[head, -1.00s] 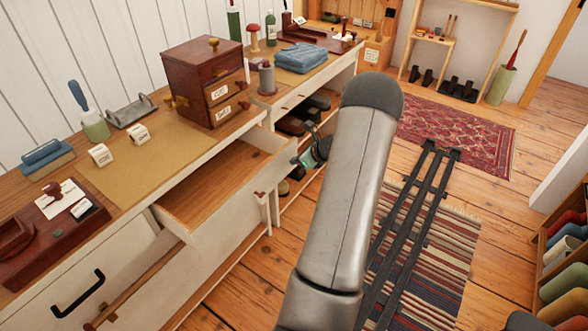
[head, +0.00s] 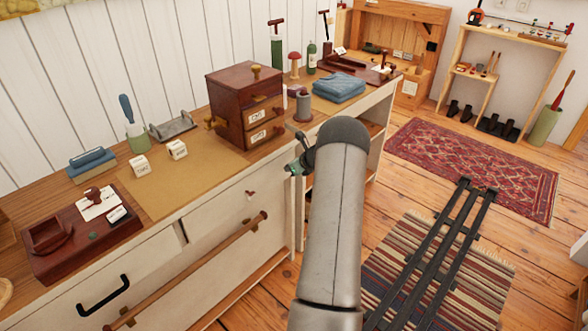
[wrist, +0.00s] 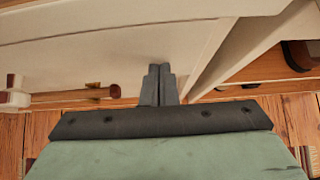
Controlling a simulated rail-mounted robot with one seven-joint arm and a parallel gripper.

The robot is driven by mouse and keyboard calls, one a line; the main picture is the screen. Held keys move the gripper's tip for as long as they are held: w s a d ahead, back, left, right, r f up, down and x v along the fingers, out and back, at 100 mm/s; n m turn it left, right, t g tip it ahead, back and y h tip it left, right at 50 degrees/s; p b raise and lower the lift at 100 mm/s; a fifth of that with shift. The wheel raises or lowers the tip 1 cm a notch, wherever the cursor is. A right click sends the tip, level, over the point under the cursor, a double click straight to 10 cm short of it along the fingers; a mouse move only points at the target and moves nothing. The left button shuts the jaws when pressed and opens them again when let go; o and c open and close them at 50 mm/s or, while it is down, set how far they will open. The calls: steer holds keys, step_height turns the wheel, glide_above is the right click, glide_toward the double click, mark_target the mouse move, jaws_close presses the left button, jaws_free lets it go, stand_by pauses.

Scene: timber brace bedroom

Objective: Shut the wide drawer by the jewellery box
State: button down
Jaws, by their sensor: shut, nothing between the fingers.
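The wide drawer (head: 222,208) is a white front with a small red knob, below the counter and the jewellery box. In the head view it sits flush or nearly flush with the cabinet; I cannot tell if a small gap remains. The jewellery box (head: 228,118) is dark red wood with small labelled drawers and brass knobs. My gripper (head: 298,166) is by the right end of the drawer front, partly hidden by my arm. In the wrist view my gripper (wrist: 160,84) is shut and empty, its fingertips at a white panel (wrist: 110,55); contact is unclear.
A wooden bar handle (head: 190,268) sticks out below the drawer, and a black handle (head: 103,295) is at left. Open shelving lies right of the drawer. The counter holds a brush, stamps and blue cloth (head: 339,88).

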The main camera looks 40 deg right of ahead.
steer(key=shift+w+a+r, duration=0.15)
steer(key=shift+w+r, duration=0.1)
steer(key=shift+w, duration=0.15)
steer(key=s+r+b, duration=0.1)
steer(key=s+r, duration=0.5)
steer(key=s, duration=0.6)
steer(key=shift+s+d, duration=0.15)
steer(key=shift+d, duration=0.25)
steer(key=shift+a+r, duration=0.1)
steer(key=shift+r, duration=0.05)
